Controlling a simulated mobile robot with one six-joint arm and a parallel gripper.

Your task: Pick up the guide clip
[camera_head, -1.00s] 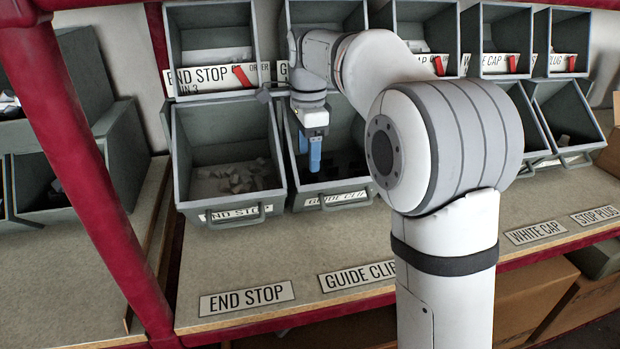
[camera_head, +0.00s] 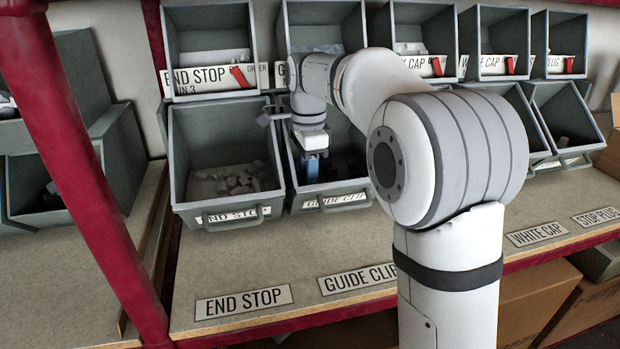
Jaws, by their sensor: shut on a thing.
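The lower bin labelled GUIDE CLIP (camera_head: 336,199) is dark grey and stands right of the END STOP bin. My gripper (camera_head: 310,178) reaches down into this bin, with its blue fingers partly hidden behind the bin's front. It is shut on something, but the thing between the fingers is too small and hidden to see. The clips inside the bin are in shadow and cannot be made out singly. My arm covers the bin's right part.
The END STOP bin (camera_head: 228,215) on the left holds several grey pieces. Upper bins stand close above my gripper. More bins stand at the right, behind my arm. The shelf (camera_head: 240,265) in front is clear except for label plates. A red post (camera_head: 95,190) stands at the left.

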